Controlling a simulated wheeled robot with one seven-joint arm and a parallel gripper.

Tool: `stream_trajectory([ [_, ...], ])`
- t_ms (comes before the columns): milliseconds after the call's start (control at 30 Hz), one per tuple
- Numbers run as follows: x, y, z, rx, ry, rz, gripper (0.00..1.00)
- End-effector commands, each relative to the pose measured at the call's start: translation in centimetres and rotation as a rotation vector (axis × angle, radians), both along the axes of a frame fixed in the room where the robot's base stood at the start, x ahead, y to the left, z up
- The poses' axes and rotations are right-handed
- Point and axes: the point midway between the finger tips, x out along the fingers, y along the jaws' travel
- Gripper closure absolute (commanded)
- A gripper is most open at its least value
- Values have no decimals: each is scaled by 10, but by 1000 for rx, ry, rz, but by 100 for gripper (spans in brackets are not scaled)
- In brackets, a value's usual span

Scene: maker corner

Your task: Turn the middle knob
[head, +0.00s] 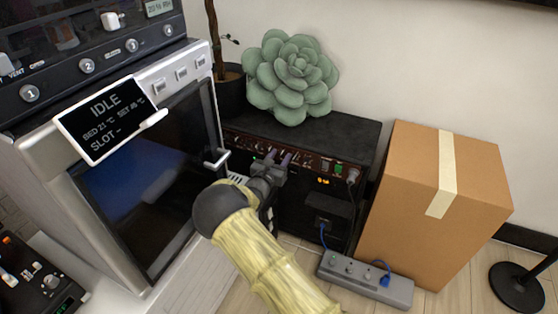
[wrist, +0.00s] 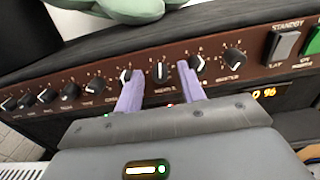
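The black amplifier (head: 335,135) has a brown front panel with a row of knobs. In the wrist view, a black knob with a white pointer line (wrist: 160,71) sits between my two purple fingers; the label below it is small and seems to read "MIDDLE". The line points about straight up. My gripper (wrist: 159,76) is open, with one finger left and one right of this knob and a gap on both sides. Whether the tips reach its depth I cannot tell. In the head view, my gripper (head: 270,160) is at the panel and hides that knob.
Neighbouring knobs (wrist: 197,64) and (wrist: 131,76) sit close beyond each finger. A standby switch (wrist: 283,45) is at the right. A printer (head: 150,180) stands left, a cardboard box (head: 410,200) right, a power strip (head: 365,278) on the floor. A succulent (head: 292,80) sits on the amplifier.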

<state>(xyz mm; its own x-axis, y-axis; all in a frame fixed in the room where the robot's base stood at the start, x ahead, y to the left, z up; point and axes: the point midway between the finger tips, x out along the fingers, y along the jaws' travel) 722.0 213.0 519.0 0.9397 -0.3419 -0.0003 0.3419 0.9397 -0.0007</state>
Motion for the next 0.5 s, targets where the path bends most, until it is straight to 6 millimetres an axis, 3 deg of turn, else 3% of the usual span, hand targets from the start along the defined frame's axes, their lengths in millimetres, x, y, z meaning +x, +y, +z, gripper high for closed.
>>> stream_trajectory([
  [167, 0, 1, 0, 0, 0, 0, 61],
  [367, -1, 1, 0, 0, 0, 1, 98],
  [500, -1, 1, 0, 0, 0, 1, 100],
])
